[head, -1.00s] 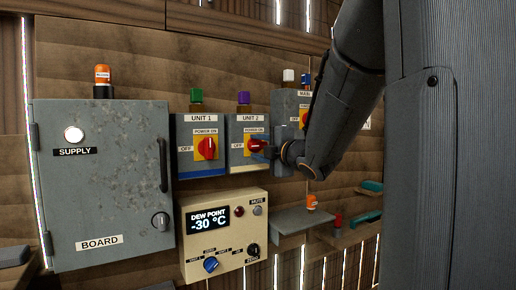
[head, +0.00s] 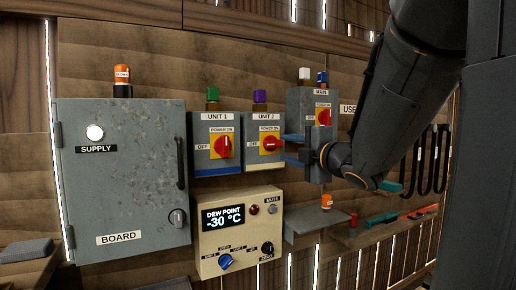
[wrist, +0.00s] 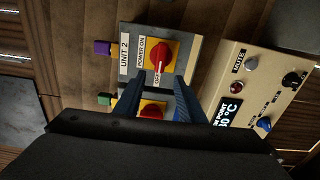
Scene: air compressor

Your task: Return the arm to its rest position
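My gripper (head: 286,150) is in front of the wall panels, right of the UNIT 2 box (head: 262,143) in the head view. Its two blue fingers are apart with nothing between them, and it touches no switch. In the wrist view my gripper (wrist: 156,88) also shows open, with the UNIT 2 red switch (wrist: 160,55) beyond the fingertips. That switch's handle lies toward OFF. The UNIT 1 red switch (head: 223,147) has its handle upright, toward POWER ON. My arm reaches in from the right, bent, and hides part of the wall.
A grey board cabinet (head: 125,190) with a lit SUPPLY lamp stands left. A cream dew point box (head: 240,232) reading -30 °C is below the units. The MAIN box (head: 300,103) is close behind my gripper. A grey shelf (head: 318,228) sits below it.

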